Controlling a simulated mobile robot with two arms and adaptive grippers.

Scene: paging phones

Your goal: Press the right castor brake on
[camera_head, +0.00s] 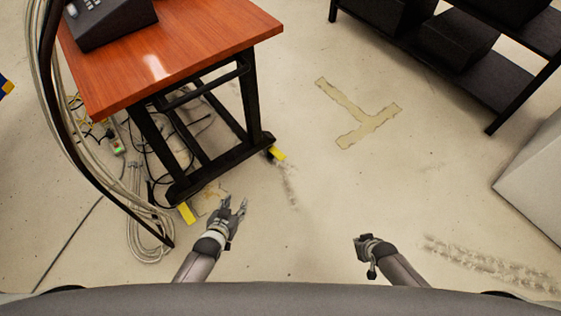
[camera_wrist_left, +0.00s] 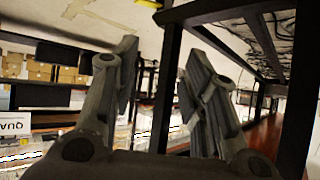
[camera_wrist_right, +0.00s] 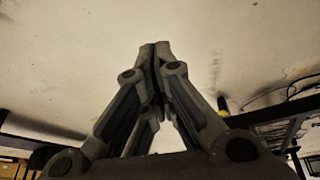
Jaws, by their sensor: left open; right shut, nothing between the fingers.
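The right castor brake (camera_head: 277,153) is a yellow tab at the foot of the wooden-topped trolley's right leg. A second yellow tab (camera_head: 187,212) is at the nearer left foot. My left gripper (camera_head: 238,205) is open and empty, to the right of the left tab and nearer to me than the right one. My right gripper (camera_head: 359,239) is shut and empty over bare floor, right of and nearer to me than the right brake, clearly apart from it. In the right wrist view a small yellow piece (camera_wrist_right: 222,104) shows beside the fingers; I cannot tell which tab it is.
The trolley (camera_head: 190,45) carries a dark phone (camera_head: 100,18). Cables (camera_head: 140,225) hang and coil on the floor at left. A black shelf (camera_head: 455,50) stands at the back right, with a pale box (camera_head: 535,180) at the right edge. The floor between is clear.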

